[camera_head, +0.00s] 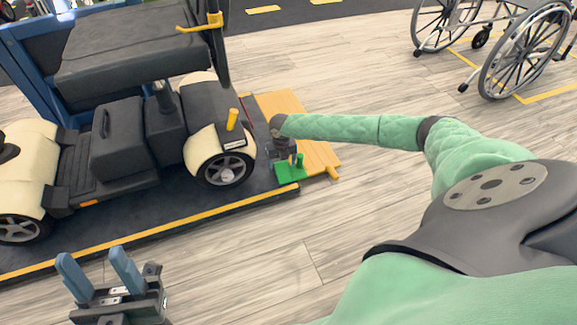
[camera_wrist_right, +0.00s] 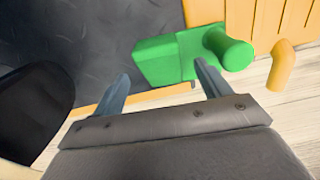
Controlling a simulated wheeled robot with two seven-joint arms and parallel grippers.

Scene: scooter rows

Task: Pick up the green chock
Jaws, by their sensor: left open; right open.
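The green chock (camera_head: 285,174) sits at the right end of the dark platform, close to the scooter's cream-fendered wheel. In the right wrist view the chock (camera_wrist_right: 165,62) is a green block with a round green post at its right end. My right gripper (camera_head: 295,161) is at the chock, partly covering it in the head view. Its two fingers (camera_wrist_right: 162,68) are apart, with the right finger overlapping the block near the post. I cannot tell whether it touches. My left gripper (camera_head: 90,254) is open and empty at the lower left, away from the chock.
The scooter (camera_head: 140,130) stands on the dark, yellow-edged platform (camera_head: 120,236), its wheel (camera_head: 224,170) just left of the chock. A wooden ramp piece (camera_head: 318,157) with a peg (camera_head: 333,172) lies at right. A wheelchair (camera_head: 520,50) stands back right. The floor in front is clear.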

